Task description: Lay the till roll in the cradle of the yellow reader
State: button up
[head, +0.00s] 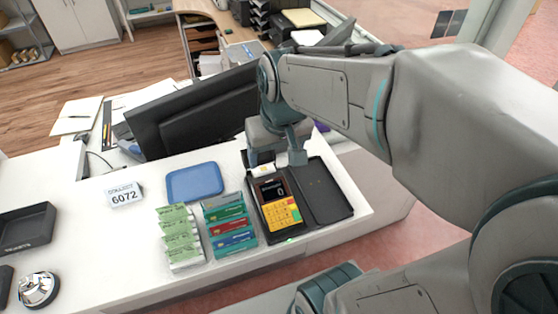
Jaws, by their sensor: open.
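The yellow reader (281,212) stands near the right end of the white counter, with a dark screen showing 0 and a yellow keypad. At its back end, a small white piece (263,171) shows just under my gripper. It looks like the till roll, but my gripper partly hides it, and I cannot tell whether it lies in the cradle. My gripper (275,161) is open and points down over the back end of the reader. One finger is left of the white piece and one is right of it. I cannot see whether they touch it.
A black tray (326,190) lies right of the reader. Card racks (230,226) and green slips (180,238) stand to its left. A blue tray (194,182), a "collect 6072" sign (124,194) and a black monitor (192,112) are further off.

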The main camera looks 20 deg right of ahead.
jog(key=s+t, duration=0.1)
jog(key=s, duration=0.5)
jog(key=shift+a, duration=0.1)
